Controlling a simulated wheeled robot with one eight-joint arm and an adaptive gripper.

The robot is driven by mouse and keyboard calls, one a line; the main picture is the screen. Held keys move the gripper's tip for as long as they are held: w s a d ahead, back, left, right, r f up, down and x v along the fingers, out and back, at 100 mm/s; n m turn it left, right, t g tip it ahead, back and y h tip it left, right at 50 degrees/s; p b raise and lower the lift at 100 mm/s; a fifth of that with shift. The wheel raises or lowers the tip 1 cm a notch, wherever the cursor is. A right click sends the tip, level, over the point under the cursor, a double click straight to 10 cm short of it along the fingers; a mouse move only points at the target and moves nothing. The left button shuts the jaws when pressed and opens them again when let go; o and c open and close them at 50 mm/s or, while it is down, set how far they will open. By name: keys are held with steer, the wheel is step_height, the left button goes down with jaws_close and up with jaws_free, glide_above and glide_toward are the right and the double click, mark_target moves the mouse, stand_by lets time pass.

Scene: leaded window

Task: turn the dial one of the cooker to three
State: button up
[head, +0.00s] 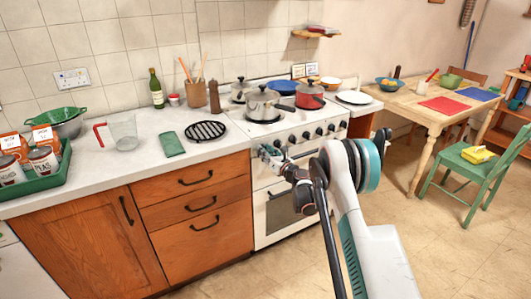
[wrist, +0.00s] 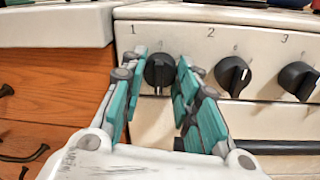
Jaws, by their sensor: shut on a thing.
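The cooker (head: 262,222) is white and stands at the right end of the counter, with a row of black dials along its front. In the wrist view, dial one (wrist: 158,73) is a round black knob below the printed 1. My gripper (wrist: 160,66) has its teal-padded fingers on either side of dial one, shut on it. Which setting dial one points to is hard to read. Dial two (wrist: 232,76) and dial three (wrist: 298,80) stand to its right, clear of the fingers. In the head view my gripper (head: 268,156) is at the cooker's front left corner.
A steel saucepan (head: 263,106) and a red pot (head: 310,97) stand on the hob. The counter (head: 90,170) and wooden drawers (head: 195,204) adjoin the cooker on the left. An oven handle (wrist: 270,147) runs below the dials. The floor at right is open before a green chair (head: 486,160).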

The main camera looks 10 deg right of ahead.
steer(key=shift+f, duration=0.1)
steer(key=o, duration=1.1)
steer(key=v, duration=1.2)
